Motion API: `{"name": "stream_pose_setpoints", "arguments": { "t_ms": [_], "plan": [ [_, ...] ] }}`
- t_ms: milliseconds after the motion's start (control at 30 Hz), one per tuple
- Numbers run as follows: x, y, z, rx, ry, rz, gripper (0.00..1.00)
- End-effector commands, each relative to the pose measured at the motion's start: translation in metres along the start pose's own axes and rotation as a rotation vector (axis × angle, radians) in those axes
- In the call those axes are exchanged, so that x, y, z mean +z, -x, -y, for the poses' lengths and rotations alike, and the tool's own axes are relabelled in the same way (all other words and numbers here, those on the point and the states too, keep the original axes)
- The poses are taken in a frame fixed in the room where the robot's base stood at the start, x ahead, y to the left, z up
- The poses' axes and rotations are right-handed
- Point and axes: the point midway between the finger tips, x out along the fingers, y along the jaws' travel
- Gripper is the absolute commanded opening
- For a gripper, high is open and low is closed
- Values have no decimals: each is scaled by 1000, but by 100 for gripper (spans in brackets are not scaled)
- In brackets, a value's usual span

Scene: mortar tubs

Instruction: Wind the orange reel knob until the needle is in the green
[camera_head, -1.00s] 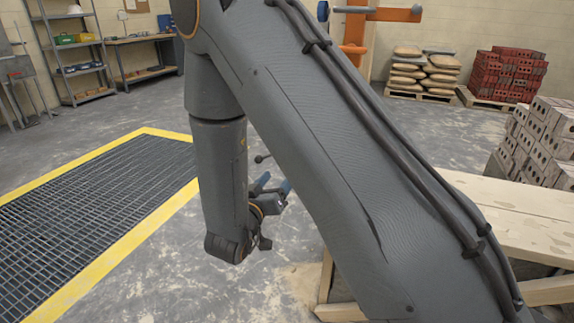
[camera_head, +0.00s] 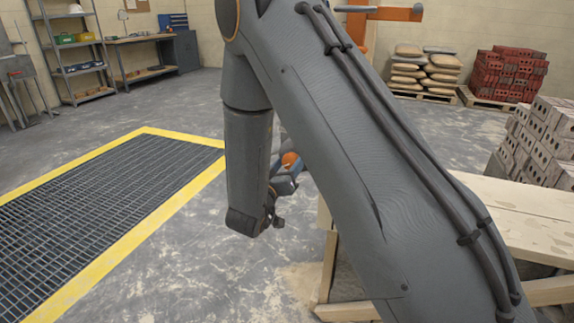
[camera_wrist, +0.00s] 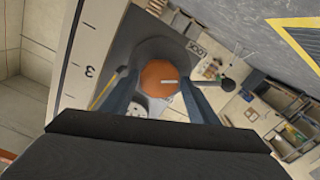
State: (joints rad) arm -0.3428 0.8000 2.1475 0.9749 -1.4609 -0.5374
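The round orange knob (camera_wrist: 160,78) sits in the middle of the wrist view, with a pale mark on its face, in front of a dark rounded body. The two dark blue-grey fingers of my gripper (camera_wrist: 160,88) stand on either side of it. They look open, with slight gaps beside the knob; contact is hard to judge. In the head view the orange knob (camera_head: 290,159) shows beside my gripper (camera_head: 287,178), partly hidden by my arm. No needle or green zone can be made out clearly.
A wooden bench (camera_head: 520,215) is at right in the head view; a yellow-edged floor grate (camera_head: 110,210) lies left.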

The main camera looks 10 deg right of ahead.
Motion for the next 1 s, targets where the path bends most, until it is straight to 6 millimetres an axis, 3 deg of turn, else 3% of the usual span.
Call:
{"name": "stream_pose_setpoints", "arguments": {
  "t_ms": [33, 167, 367, 733, 1000],
  "plan": [
    [0, 0, 0, 0, 0, 0, 45],
    [0, 0, 0, 0, 0, 1, 24],
    [0, 0, 0, 0, -40, 1, 24],
    [1, 0, -1, -1, -366, 0, 24],
    [1, 0, -1, -2, -422, 0, 24]
  ]
}}
